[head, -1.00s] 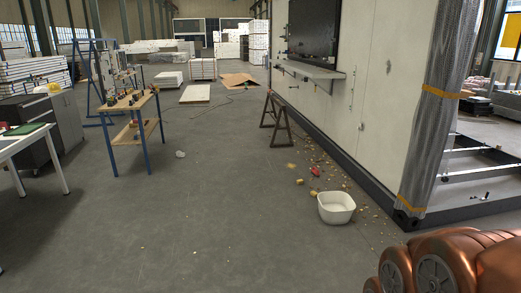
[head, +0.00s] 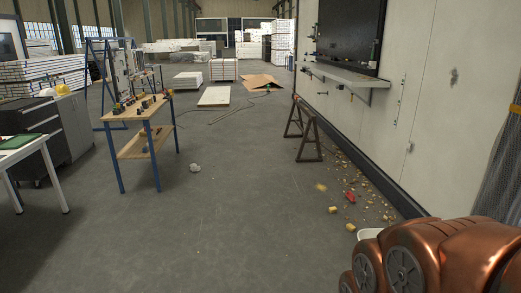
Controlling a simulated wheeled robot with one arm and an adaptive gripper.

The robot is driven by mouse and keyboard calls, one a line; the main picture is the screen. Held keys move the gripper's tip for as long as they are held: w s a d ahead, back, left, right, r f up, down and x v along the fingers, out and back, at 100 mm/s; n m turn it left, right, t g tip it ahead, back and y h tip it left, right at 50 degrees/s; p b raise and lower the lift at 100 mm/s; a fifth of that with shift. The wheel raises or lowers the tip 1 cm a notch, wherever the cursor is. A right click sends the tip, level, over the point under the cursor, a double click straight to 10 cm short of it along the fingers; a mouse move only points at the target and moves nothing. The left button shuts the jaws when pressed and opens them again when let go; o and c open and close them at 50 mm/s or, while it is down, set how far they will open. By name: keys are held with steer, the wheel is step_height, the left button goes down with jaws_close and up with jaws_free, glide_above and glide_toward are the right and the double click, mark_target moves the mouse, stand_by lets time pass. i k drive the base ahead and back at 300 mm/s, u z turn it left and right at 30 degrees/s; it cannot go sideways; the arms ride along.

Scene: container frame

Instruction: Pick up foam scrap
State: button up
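Several small yellowish chunks that look like foam scrap lie on the grey floor to the right of centre. One chunk (head: 321,187) is farthest, another chunk (head: 333,210) is nearer, and a third chunk (head: 350,227) lies close to a white tub (head: 369,234). The tub is mostly hidden behind my copper-coloured arm at the lower right. A whitish crumpled lump (head: 195,168) lies alone on the floor left of centre; I cannot tell its material. My gripper is not in view.
A red object (head: 350,197) lies among small crumbs along the white wall (head: 430,110). A dark trestle (head: 308,135) stands by the wall. A wooden workbench (head: 147,140) with blue legs stands left. The middle floor is clear.

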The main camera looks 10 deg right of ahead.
mark_target(350, 227)
steer(key=z, duration=0.4)
steer(key=i, duration=1.7)
steer(key=z, duration=0.75)
steer(key=i, duration=1.55)
steer(key=u, duration=1.1)
steer(key=i, duration=0.65)
steer(key=u, duration=0.5)
